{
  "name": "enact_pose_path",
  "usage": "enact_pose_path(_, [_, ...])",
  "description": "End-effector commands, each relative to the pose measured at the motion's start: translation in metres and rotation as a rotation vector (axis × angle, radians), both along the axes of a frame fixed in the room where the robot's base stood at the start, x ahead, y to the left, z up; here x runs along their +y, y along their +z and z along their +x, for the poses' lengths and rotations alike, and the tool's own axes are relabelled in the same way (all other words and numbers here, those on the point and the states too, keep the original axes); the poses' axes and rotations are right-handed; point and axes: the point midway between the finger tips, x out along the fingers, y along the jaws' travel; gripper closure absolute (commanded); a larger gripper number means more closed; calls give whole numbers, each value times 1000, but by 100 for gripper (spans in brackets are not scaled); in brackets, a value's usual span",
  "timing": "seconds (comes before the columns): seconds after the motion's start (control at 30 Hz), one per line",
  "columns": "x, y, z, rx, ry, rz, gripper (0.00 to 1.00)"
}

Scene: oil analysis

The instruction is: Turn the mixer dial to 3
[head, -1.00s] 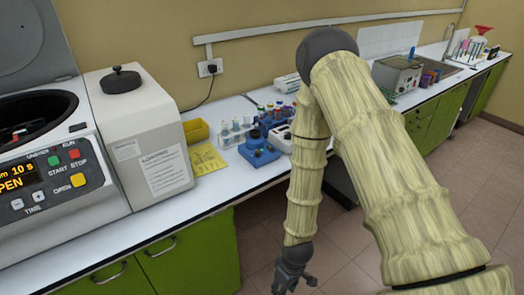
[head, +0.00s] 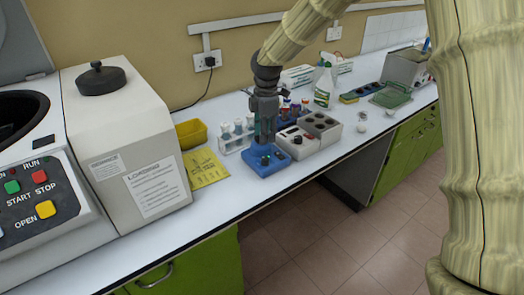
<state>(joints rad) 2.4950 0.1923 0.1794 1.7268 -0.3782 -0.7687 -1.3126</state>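The mixer (head: 283,176) is a small blue unit on the white bench, to the right of the yellow sheet. Its front panel carries small knobs, with a green spot (head: 265,160) and a dark one showing. My gripper (head: 264,141) points straight down over the mixer, its fingertips just above or at the front panel. It covers the mixer's upper part. The dial's setting is too small to read. Whether the fingers touch the dial, or are open or shut, cannot be made out.
A grey block unit (head: 322,127) stands close right. A spray bottle (head: 325,82) is behind. A large white machine (head: 130,130) stands at left.

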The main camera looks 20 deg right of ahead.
Motion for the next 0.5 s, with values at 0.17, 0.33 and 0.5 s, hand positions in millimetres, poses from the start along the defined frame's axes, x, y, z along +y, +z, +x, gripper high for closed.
enact_pose_path(0.17, [-6, -11, -6, 0, -4, -2, 65])
enact_pose_path(0.33, [-8, -42, -1, 6, -9, -2, 65])
enact_pose_path(0.5, [-6, -71, 3, 7, -7, -2, 65])
